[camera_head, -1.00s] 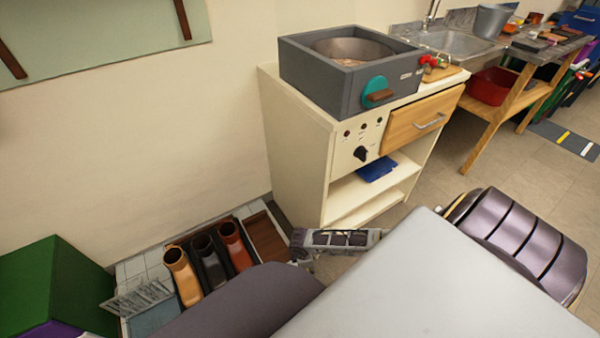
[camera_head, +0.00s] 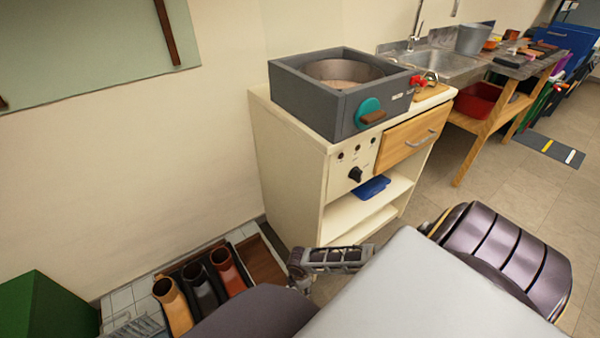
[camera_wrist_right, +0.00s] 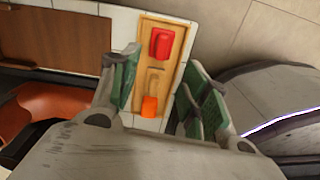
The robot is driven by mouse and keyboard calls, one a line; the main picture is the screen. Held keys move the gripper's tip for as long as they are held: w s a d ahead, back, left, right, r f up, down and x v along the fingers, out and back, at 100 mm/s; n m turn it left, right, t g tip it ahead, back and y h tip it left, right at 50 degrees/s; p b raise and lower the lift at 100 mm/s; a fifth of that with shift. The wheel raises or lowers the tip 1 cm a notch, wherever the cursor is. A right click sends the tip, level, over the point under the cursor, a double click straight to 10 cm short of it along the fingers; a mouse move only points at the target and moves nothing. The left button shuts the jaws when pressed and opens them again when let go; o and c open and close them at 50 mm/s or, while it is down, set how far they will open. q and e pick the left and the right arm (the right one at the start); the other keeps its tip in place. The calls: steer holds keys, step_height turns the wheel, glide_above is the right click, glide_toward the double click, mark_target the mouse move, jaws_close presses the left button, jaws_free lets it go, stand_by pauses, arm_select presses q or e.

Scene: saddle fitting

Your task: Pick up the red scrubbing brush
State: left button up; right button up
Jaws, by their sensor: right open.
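A red block-shaped thing (camera_wrist_right: 163,42), probably the red scrubbing brush, lies at the far end of a narrow wooden tray (camera_wrist_right: 179,62) in the right wrist view. Bristles cannot be made out. My right gripper (camera_wrist_right: 160,88) is open and empty; its green-padded fingers stand either side of the tray in that picture, with the red thing beyond the fingertips. In the head view, part of my right arm (camera_head: 340,258) shows low beside the cabinet, and the tray is hidden there. My left gripper is not in view.
An orange thing (camera_wrist_right: 150,106) lies at the near end of the tray. Open-topped boots (camera_head: 226,268) stand on the left by a brown board (camera_head: 264,262). A cream cabinet (camera_head: 290,175) carries a grey basin unit (camera_head: 318,108). Tiled floor (camera_head: 520,195) lies open to the right.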

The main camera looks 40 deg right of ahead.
steer(key=shift+n, duration=0.6)
steer(key=shift+f, duration=0.1)
steer(key=shift+f+b, duration=0.9)
steer(key=shift+f, duration=0.8)
steer(key=b, duration=0.2)
glide_above(300, 303)
steer(key=w, duration=0.1)
steer(key=shift+w+d+f, duration=0.1)
steer(key=shift+d+f, duration=0.1)
steer(key=shift+f, duration=1)
steer(key=shift+d+f, duration=0.15)
steer(key=shift+f, duration=1.05)
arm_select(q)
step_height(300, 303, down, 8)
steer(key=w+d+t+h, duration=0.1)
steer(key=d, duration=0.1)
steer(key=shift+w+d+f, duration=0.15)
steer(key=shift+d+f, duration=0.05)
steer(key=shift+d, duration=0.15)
arm_select(e)
steer(key=shift+f, duration=0.15)
arm_select(q)
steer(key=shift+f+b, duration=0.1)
steer(key=shift+b, duration=0.2)
arm_select(e)
steer(key=shift+f, duration=0.1)
